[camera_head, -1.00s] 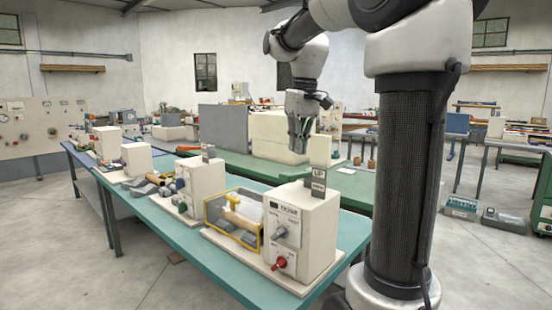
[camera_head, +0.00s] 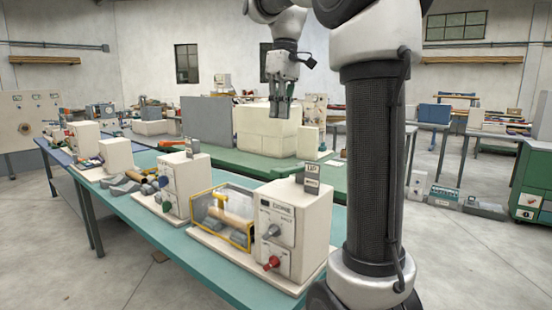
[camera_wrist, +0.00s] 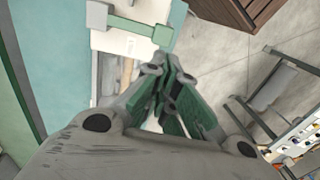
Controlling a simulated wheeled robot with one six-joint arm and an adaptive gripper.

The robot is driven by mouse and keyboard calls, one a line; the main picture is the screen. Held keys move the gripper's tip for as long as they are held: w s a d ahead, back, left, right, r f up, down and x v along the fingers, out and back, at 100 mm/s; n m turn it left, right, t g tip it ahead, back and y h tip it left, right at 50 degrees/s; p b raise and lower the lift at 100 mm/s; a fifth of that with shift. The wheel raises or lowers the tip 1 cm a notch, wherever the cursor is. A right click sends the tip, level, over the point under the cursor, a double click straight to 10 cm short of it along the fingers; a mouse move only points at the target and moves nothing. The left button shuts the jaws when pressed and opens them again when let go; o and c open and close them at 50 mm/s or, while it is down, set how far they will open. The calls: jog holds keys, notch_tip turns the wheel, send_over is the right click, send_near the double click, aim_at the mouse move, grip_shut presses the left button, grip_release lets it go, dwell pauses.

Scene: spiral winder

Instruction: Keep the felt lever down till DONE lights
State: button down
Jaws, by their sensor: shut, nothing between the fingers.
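The nearest winder (camera_head: 291,217) is a cream box on a pale base, at the front end of the teal bench. It carries a grey knob (camera_head: 273,230), a red knob (camera_head: 272,263) and a dark sign reading UP (camera_head: 311,174). A yellow-framed clear guard (camera_head: 237,207) stands at its left, with a tan roller (camera_head: 232,218) behind it. I cannot pick out the felt lever or a lit DONE lamp. My gripper (camera_head: 281,107) hangs fingers down, shut and empty, above and apart from the winder in the picture. Its green-padded fingers fill the middle of the wrist view (camera_wrist: 172,85).
More cream machines (camera_head: 184,183) stand further along the teal bench (camera_head: 152,238). A green table (camera_head: 245,166) with a large cream block (camera_head: 266,132) lies behind. In the wrist view, a green T-shaped part (camera_wrist: 140,29) sits against a white surface. Floor is open at lower left.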

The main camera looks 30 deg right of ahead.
aim_at(273, 171)
jog(key=f, duration=0.4)
jog(key=a+f, duration=0.1)
jog(key=f, duration=0.7)
jog(key=shift+s+a+f, duration=0.25)
jog(key=shift+s, duration=0.05)
jog(key=f, duration=0.1)
jog(key=f+h, duration=0.1)
jog(key=a+f+h, duration=0.1)
jog(key=shift+s+f+t, duration=0.25)
jog(key=shift+f+t, duration=0.05)
jog(key=shift+t, duration=0.1)
jog(key=shift+f, duration=0.25)
jog(key=shift+s+a+f, duration=0.1)
jog(key=shift+a, duration=0.05)
dwell(0.3)
jog(key=shift+r, duration=0.5)
notch_tip(273, 171, up, 13)
jog(key=a, duration=0.1)
jog(key=shift+s+a+r, duration=0.15)
jog(key=shift+s+a, duration=0.05)
jog(key=shift+a, duration=0.1)
